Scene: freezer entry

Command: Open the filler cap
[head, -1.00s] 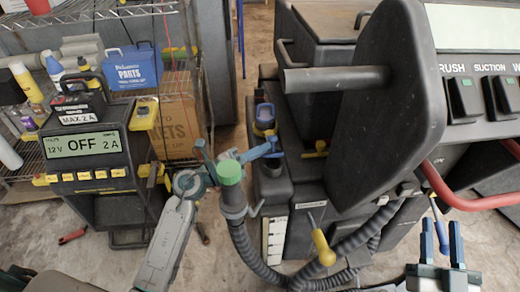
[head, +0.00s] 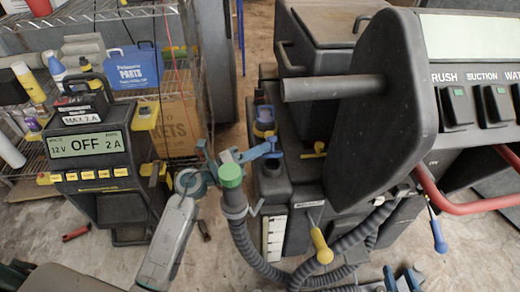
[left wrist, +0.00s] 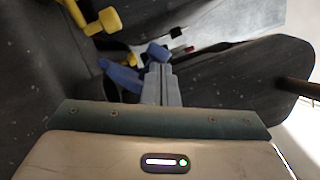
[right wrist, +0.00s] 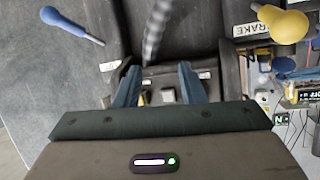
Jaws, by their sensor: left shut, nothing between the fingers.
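A blue cap-like part (head: 264,114), which looks like the filler cap, sits on the black machine's near-left corner. Whether it is closed or lifted is unclear. My left gripper (head: 274,150) is shut and empty, just below and in front of this part. In the left wrist view my shut fingers (left wrist: 161,84) point at the machine, with a blue piece (left wrist: 123,76) close beside them on the left and a small blue knob (left wrist: 158,53) beyond the tips. My right gripper (right wrist: 158,84) is open and empty, low at the bottom edge of the head view.
A yellow-handled lever (head: 321,246) and grey hoses are at the machine's front. A red bar (head: 470,206) is at right.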

